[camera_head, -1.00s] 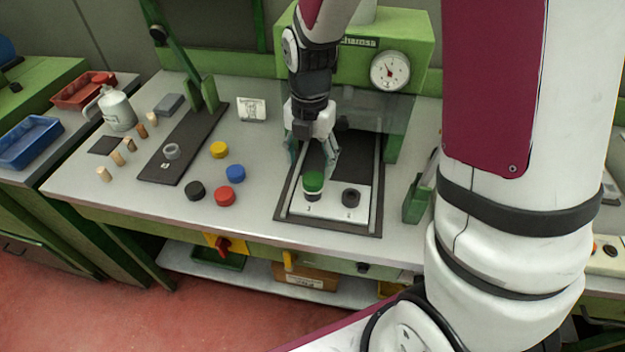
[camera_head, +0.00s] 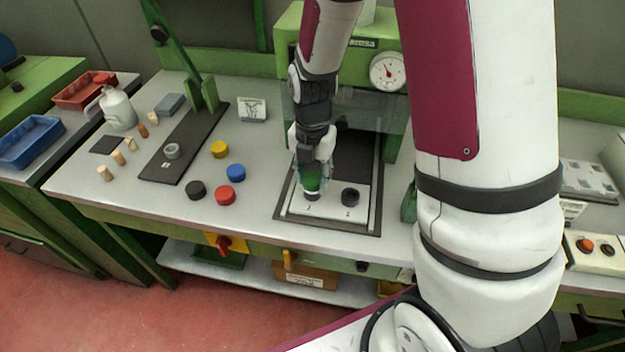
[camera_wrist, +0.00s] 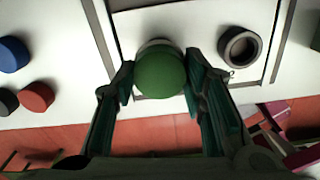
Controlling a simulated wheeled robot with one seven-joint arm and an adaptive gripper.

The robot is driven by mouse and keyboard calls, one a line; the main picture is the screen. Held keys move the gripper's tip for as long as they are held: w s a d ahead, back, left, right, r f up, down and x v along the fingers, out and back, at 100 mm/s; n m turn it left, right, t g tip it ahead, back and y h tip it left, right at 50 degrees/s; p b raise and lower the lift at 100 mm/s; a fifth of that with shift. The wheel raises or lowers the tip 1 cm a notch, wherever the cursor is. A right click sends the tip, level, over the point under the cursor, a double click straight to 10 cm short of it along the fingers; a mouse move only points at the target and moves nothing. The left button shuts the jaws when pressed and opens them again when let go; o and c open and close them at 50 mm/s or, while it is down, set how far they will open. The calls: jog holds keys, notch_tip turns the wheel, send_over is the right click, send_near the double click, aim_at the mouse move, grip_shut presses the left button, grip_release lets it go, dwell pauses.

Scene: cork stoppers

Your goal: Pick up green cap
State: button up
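The green cap (camera_wrist: 160,73) shows between my gripper's two fingers in the wrist view, with a grey ring edge visible behind it. In the head view the green cap (camera_head: 312,184) is at the left position of the white plate (camera_head: 331,214), partly hidden by my gripper (camera_head: 313,177). In the wrist view my gripper (camera_wrist: 158,83) has one finger on each side of the cap. The left fingertip is very close to the cap and the right finger lies along its side; whether both touch it is unclear.
A dark ring-shaped holder (camera_head: 350,196) stands right of the cap. Yellow (camera_head: 219,149), blue (camera_head: 236,172), red (camera_head: 225,196) and black (camera_head: 195,190) caps lie on the table to the left. A press with a dial gauge (camera_head: 388,71) and a clear shield stands behind.

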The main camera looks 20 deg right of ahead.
aim_at(314, 179)
jog(key=shift+r, duration=0.15)
jog(key=shift+r, duration=1.5)
jog(key=shift+s+d+r, duration=0.15)
jog(key=shift+s, duration=0.05)
jog(key=s+d+r+p, duration=0.1)
jog(key=s+d+p, duration=0.3)
jog(key=s, duration=1)
jog(key=shift+d+r, duration=0.25)
jog(key=shift+d, duration=1.05)
